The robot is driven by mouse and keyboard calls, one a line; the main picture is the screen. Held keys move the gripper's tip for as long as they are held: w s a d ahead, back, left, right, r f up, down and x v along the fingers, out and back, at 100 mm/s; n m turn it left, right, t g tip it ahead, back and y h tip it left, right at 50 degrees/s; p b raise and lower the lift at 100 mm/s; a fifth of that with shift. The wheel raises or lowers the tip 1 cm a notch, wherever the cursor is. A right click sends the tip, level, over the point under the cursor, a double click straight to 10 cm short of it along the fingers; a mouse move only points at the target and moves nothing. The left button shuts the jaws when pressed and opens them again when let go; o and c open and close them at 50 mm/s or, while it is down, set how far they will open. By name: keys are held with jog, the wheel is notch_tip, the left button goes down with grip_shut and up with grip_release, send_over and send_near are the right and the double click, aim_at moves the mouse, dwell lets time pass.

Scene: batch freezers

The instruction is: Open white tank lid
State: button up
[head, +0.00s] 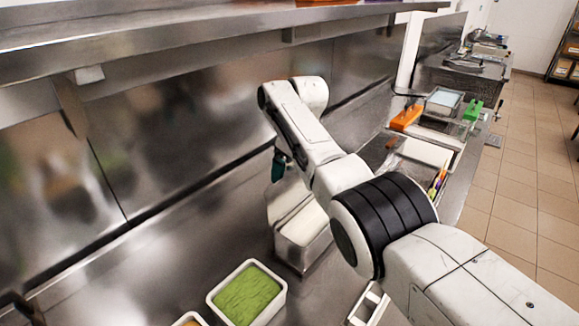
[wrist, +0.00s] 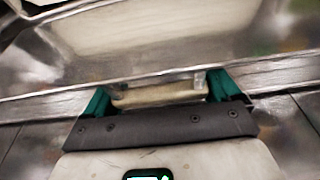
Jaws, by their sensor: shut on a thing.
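The white tank (head: 305,240) stands on the steel counter, partly hidden behind my arm in the head view. A pale panel that looks like its lid (head: 284,196) rises from it, just below my gripper. I cannot tell exactly how far the lid is tilted. My gripper (head: 279,165) shows as a small teal part at the top of this panel. In the wrist view my gripper (wrist: 158,92) has its two teal fingers on either side of a pale beige bar or edge (wrist: 160,94), likely part of the lid, and is shut on it.
A tub of green stuff (head: 247,293) stands in front on the counter. A steel shelf (head: 150,40) hangs above, with a steel wall behind. Orange (head: 405,117) and green (head: 473,110) items and a pale tray (head: 426,152) lie at the right. Tiled floor lies beyond.

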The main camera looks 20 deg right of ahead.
jog(key=shift+s+d+f, duration=0.15)
jog(key=shift+s+f, duration=0.1)
jog(key=shift+f, duration=0.25)
jog(key=o, duration=1.2)
jog(key=shift+c, duration=0.2)
jog(key=shift+o, duration=0.3)
jog(key=shift+r, duration=0.1)
jog(key=shift+w+r, duration=0.1)
jog(key=shift+r, duration=0.55)
jog(key=b+v, duration=0.1)
jog(key=v, duration=0.5)
jog(key=shift+r, duration=0.2)
jog(key=shift+d, duration=0.1)
